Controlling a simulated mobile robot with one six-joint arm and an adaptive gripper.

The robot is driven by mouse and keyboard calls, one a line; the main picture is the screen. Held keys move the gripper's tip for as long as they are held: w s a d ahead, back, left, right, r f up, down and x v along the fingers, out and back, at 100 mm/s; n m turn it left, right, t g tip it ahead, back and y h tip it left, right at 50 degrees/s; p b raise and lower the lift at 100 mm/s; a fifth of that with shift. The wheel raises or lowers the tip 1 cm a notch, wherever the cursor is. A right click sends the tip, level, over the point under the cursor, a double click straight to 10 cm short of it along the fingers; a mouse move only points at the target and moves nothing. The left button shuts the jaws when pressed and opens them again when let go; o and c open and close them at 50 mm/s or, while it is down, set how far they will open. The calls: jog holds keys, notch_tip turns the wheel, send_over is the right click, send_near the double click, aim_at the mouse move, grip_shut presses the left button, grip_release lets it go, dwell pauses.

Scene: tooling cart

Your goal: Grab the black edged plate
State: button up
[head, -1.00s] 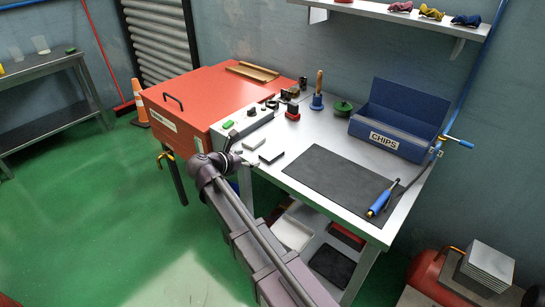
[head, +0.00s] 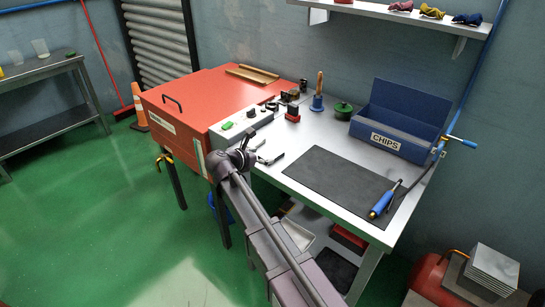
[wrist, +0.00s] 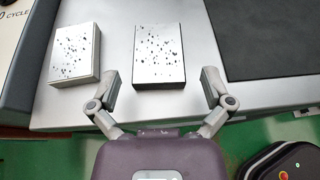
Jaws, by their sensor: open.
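The black edged plate (wrist: 160,55) lies flat near the table's front edge in the wrist view, its speckled pale top framed by dark sides. A similar plate with light sides (wrist: 75,54) lies just left of it. My gripper (wrist: 161,80) is open and empty, with its fingers spread to either side of the black edged plate's near end. I cannot tell its height above the plate. In the head view my gripper (head: 262,156) is over the table's front edge, and my arm and gripper largely hide both plates.
A dark mat (wrist: 263,38) lies right of the plates. In the head view, a grey control panel (head: 240,127) and a red cabinet (head: 215,95) stand at left. A blue CHIPS bin (head: 400,125) stands at the back, and a blue-handled tool (head: 382,202) lies on the mat.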

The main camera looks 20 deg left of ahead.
aim_at(273, 152)
jog(key=shift+b+x, duration=0.8)
jog(key=shift+x, duration=1.65)
jog(key=shift+r, duration=0.1)
jog(key=c, duration=1.2)
jog(key=shift+o, duration=0.2)
jog(key=shift+r, duration=0.1)
notch_tip(273, 152, up, 3)
jog(key=p, duration=0.3)
jog(key=shift+r+p, duration=0.15)
jog(key=shift+p, duration=0.2)
jog(key=s+a+r+p, duration=0.1)
jog(key=s, duration=1.5)
jog(key=shift+a+r, duration=0.15)
jog(key=shift+r, duration=0.05)
jog(key=shift+w, duration=0.1)
